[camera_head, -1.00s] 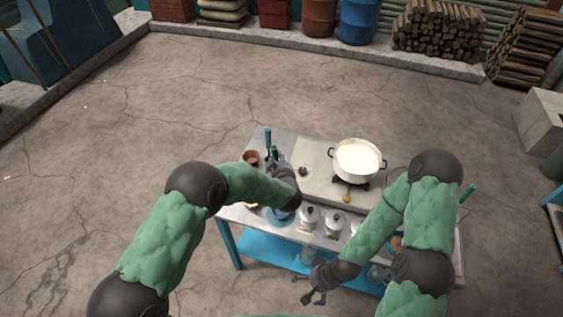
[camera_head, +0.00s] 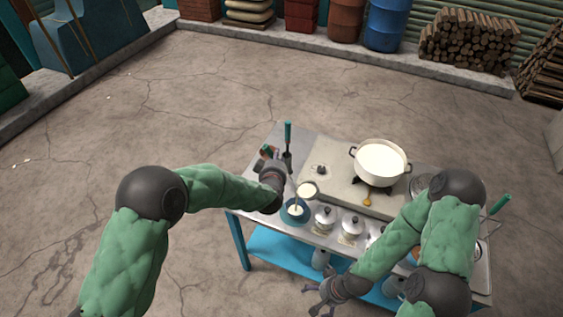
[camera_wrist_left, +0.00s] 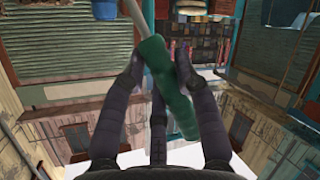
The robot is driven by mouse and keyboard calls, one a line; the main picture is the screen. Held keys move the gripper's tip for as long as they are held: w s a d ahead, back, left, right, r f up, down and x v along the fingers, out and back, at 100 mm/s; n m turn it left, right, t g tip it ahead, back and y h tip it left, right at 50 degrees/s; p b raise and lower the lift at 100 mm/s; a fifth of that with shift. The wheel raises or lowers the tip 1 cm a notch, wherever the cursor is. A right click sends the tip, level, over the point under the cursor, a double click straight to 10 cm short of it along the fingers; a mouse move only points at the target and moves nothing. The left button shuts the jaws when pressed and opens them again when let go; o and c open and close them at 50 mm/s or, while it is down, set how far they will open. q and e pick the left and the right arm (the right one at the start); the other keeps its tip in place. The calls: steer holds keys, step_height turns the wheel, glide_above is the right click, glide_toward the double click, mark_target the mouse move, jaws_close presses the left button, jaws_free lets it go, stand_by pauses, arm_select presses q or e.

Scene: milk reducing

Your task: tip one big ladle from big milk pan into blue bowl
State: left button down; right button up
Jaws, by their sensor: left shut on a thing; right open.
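The big white milk pan (camera_head: 380,162), with milk in it, stands on the stove at the back right of the table. My left gripper (camera_head: 277,174) is shut on the ladle's green handle; the handle (camera_wrist_left: 168,85) runs between the fingers in the left wrist view. The ladle's round head (camera_head: 307,190) shows white just above and right of the blue bowl (camera_head: 285,216). White milk shows in the bowl, with a thin pale streak above it; whether it is pouring is unclear. My right gripper (camera_head: 325,296) is open and empty in front of the table.
Several lidded pots (camera_head: 351,228) stand in a row right of the blue bowl. A green-handled tool (camera_head: 288,135) stands upright at the back left. The table's lower blue shelf (camera_head: 275,248) is below.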

arm_select(q)
steer(key=s+a+f+n+t+h+b, duration=0.1)
steer(key=a+f+n+b, duration=0.3)
steer(key=f+b, duration=0.4)
steer(key=s+a+f+n+t+h+b, duration=0.1)
steer(key=a+f+n+b, duration=0.4)
steer(key=b, duration=1.8)
step_height(320, 180, down, 4)
steer(key=shift+a+f+t+h, duration=0.15)
steer(key=shift+a+t+h, duration=0.45)
steer(key=shift+a+h, duration=0.2)
stand_by(0.5)
stand_by(0.4)
